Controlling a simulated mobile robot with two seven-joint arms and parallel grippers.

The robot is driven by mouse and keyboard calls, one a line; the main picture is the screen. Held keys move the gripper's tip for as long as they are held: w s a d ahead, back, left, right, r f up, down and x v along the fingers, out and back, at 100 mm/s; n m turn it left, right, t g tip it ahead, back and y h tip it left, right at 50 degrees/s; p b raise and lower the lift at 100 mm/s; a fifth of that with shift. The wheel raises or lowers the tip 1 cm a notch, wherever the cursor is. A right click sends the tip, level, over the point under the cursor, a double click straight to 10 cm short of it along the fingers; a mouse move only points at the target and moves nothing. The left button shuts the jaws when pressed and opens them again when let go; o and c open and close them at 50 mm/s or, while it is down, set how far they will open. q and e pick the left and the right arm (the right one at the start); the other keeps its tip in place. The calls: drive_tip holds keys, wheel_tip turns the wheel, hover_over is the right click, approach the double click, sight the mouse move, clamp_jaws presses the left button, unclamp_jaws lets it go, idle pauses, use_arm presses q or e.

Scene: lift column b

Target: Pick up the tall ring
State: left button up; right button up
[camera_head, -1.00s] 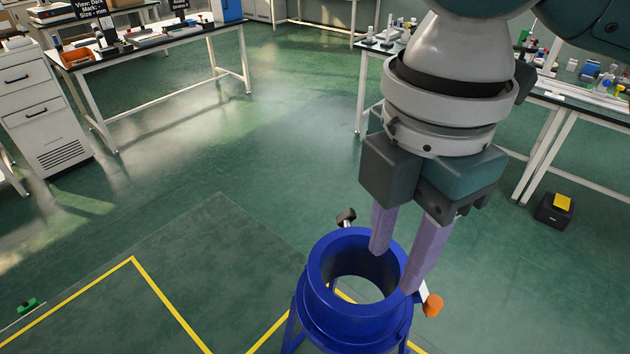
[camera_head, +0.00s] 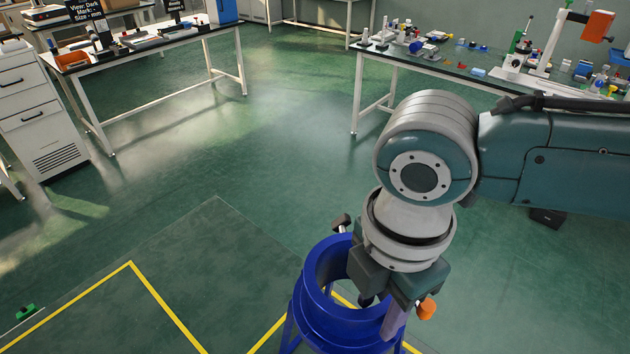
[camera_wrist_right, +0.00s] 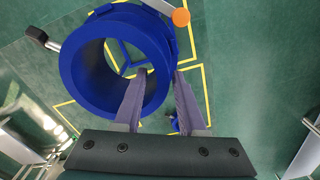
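The tall ring (camera_head: 326,256) is a thick blue cylinder standing upright on a blue legged stand (camera_head: 292,328). It also shows in the wrist view (camera_wrist_right: 84,70), seen from above with its round hole. My right gripper (camera_head: 379,314) is lowered over the ring's near right wall. In the wrist view the right gripper (camera_wrist_right: 160,76) is open, with one finger inside the hole and the other outside the wall. The wall lies between the fingers; I cannot tell whether they touch it. The ring's lower part is partly hidden by the gripper. My left gripper is not in view.
An orange knob (camera_head: 427,308) sticks out close beside the right gripper, and a black-handled lever (camera_head: 342,222) at the ring's back. Benches with lab items (camera_head: 470,62) stand farther back.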

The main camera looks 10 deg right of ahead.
clamp_jaws()
idle(1.2)
